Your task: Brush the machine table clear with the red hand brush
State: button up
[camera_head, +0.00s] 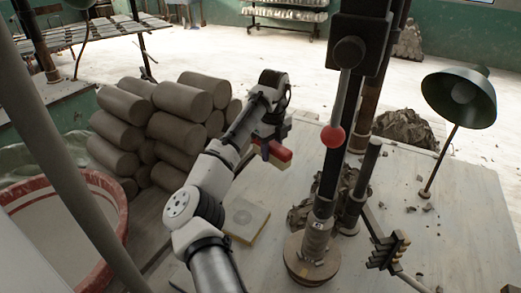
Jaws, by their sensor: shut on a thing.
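The red hand brush (281,152) is in my gripper (266,145), above the machine table (470,215) and left of the machine's column. Its red body and a pale part below show; my gripper hides the rest. My gripper is shut on it. Small grey clay trimmings (428,207) lie scattered on the table's right side, between the column and the lamp. More grey clay lumps (299,217) lie around the column's foot.
The machine's column (331,160) carries a lever with a red ball (332,136). A green lamp (459,98) stands at the right. A clay heap (404,127) lies behind. Clay cylinders (181,101) are stacked left of my arm. A square slab (245,219) lies in front.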

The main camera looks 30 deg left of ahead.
aim_at(302, 214)
jog(key=d+f+m+b, duration=0.4)
jog(key=d+f+m, duration=0.5)
jog(key=d+m, duration=0.4)
jog(key=shift+m, duration=0.5)
jog(key=f+b, duration=0.2)
jog(key=f, duration=0.1)
jog(key=f+b, duration=0.3)
jog(key=a+f+b, duration=0.1)
jog(key=f+b, duration=0.1)
jog(key=shift+s+f, duration=0.1)
jog(key=shift+f, duration=0.3)
jog(key=o, duration=0.5)
jog(key=c, duration=0.3)
jog(key=shift+c, duration=0.2)
jog(key=shift+f, duration=0.25)
